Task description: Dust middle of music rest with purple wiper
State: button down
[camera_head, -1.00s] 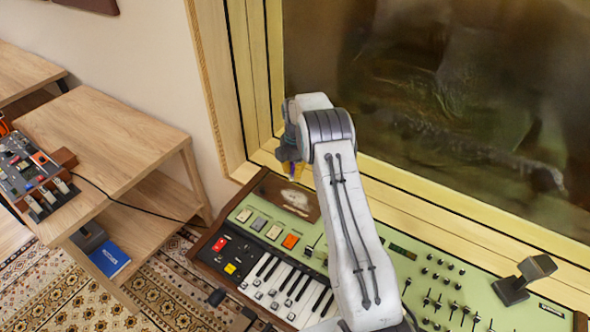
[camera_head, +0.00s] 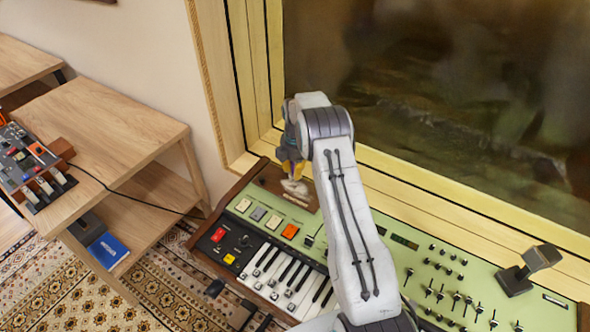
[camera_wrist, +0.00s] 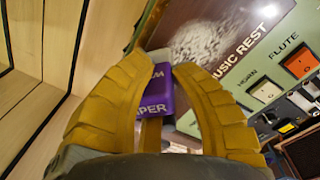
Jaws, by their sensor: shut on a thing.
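The purple wiper (camera_wrist: 158,92) is held between the two yellow fingers of my gripper (camera_wrist: 160,80) in the wrist view. Its pale grey pad points away from me. The music rest (camera_wrist: 178,14) is a dark brown panel with a "MUSIC REST" label and a whitish dusty patch (camera_wrist: 222,40). The pad lies close beside this patch; I cannot tell whether it touches the panel. In the head view my gripper (camera_head: 291,170) hangs over the music rest (camera_head: 268,180), just above the pale patch (camera_head: 296,187). My arm hides part of the panel's right side.
The green console (camera_head: 400,262) carries keys (camera_head: 285,275), coloured buttons and a small upright block (camera_head: 528,268) at right. A yellow window frame (camera_head: 440,190) stands close behind. A wooden shelf table (camera_head: 110,125) with a control box (camera_head: 32,165) is at left.

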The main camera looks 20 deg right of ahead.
aim_at(286, 196)
jog(key=shift+f+b, duration=0.85)
jog(key=shift+f, duration=0.15)
dwell(0.5)
jog(key=shift+s+a+f+b, duration=0.1)
jog(key=shift+s+a+b, duration=0.45)
jog(key=shift+a, duration=0.4)
jog(key=shift+s+a+r+b, duration=0.1)
jog(key=shift+s+a+b, duration=0.25)
jog(key=shift+s+a, duration=0.55)
jog(key=shift+s+a+f+b, duration=0.1)
jog(key=shift+s+a+b, duration=0.4)
jog(key=shift+a, duration=0.55)
jog(key=shift+s, duration=0.1)
jog(key=shift+s, duration=0.1)
jog(key=shift+s+d, duration=0.3)
jog(key=shift+s, duration=0.1)
jog(key=shift+s+d, duration=0.1)
jog(key=shift+d, duration=0.15)
jog(key=shift+w+d+r, duration=0.25)
jog(key=shift+w+d, duration=0.6)
jog(key=shift+d, duration=0.3)
jog(key=shift+w+d+f+p, duration=0.1)
jog(key=shift+w+d, duration=0.25)
jog(key=shift+d, duration=0.2)
jog(key=shift+w+d+p, duration=0.1)
jog(key=shift+w+d, duration=0.25)
jog(key=shift+d, duration=0.25)
jog(key=shift+w+d+f+p, duration=0.1)
jog(key=shift+w+d, duration=0.25)
jog(key=shift+d, duration=0.2)
